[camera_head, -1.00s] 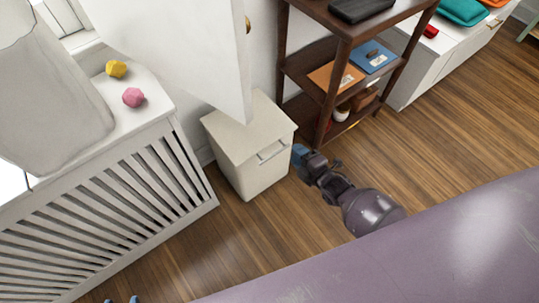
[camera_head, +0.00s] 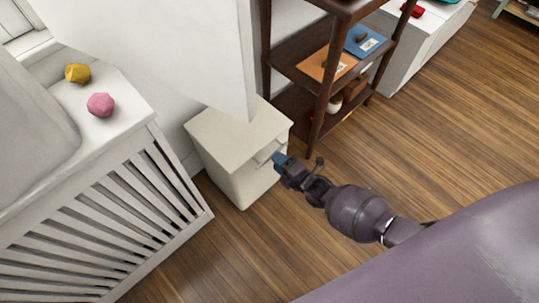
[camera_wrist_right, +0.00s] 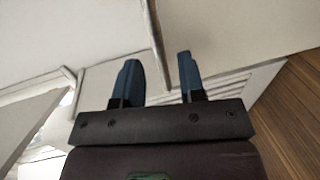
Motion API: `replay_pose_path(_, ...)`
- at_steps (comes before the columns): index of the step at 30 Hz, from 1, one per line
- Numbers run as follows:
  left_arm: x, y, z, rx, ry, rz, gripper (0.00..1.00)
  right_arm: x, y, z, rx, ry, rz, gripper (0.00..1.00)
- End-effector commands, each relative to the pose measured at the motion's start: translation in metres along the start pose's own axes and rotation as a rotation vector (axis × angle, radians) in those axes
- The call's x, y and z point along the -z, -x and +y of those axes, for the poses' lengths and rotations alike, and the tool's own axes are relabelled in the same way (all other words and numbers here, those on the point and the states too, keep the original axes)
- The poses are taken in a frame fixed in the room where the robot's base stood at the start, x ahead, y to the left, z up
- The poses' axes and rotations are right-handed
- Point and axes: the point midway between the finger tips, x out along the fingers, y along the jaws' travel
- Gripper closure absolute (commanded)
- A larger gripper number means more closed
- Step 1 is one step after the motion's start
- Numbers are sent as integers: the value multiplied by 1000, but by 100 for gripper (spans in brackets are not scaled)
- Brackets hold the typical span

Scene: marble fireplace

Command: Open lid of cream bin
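The cream bin (camera_head: 240,182) stands on the floor in the head view, with its lid (camera_head: 222,132) shut. A thin bar handle (camera_head: 264,153) sits on its front, near the top. My right gripper (camera_head: 279,161) is at the right end of this handle, its blue fingers close to the bin's front. In the right wrist view the two fingers (camera_wrist_right: 158,68) are apart, and a thin bar or edge (camera_wrist_right: 155,40) runs between them. I cannot tell whether they touch it. My left gripper is out of view.
A white door or panel (camera_head: 160,45) hangs over the bin's back edge. A slatted white cabinet (camera_head: 110,215) with a yellow lump (camera_head: 77,73) and a pink lump (camera_head: 101,105) stands left. A dark wooden shelf (camera_head: 318,105) stands behind right. Wooden floor (camera_head: 440,130) is clear at right.

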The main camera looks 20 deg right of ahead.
Motion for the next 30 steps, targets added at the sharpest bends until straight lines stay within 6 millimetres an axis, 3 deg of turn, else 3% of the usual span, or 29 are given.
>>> replay_pose_path(9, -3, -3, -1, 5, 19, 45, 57, 0, -34, -3, 3, -1, 0, 63)
replay_pose_path(21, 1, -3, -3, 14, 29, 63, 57, 0, -40, 0, 0, 0, -1, 63)
replay_pose_path(22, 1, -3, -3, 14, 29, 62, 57, 0, -40, 0, 0, 0, -1, 65)
replay_pose_path(29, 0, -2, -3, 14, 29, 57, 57, 0, -40, 0, 0, 0, -1, 100)
replay_pose_path(30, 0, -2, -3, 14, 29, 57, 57, 0, -40, 0, 0, 0, -1, 100)
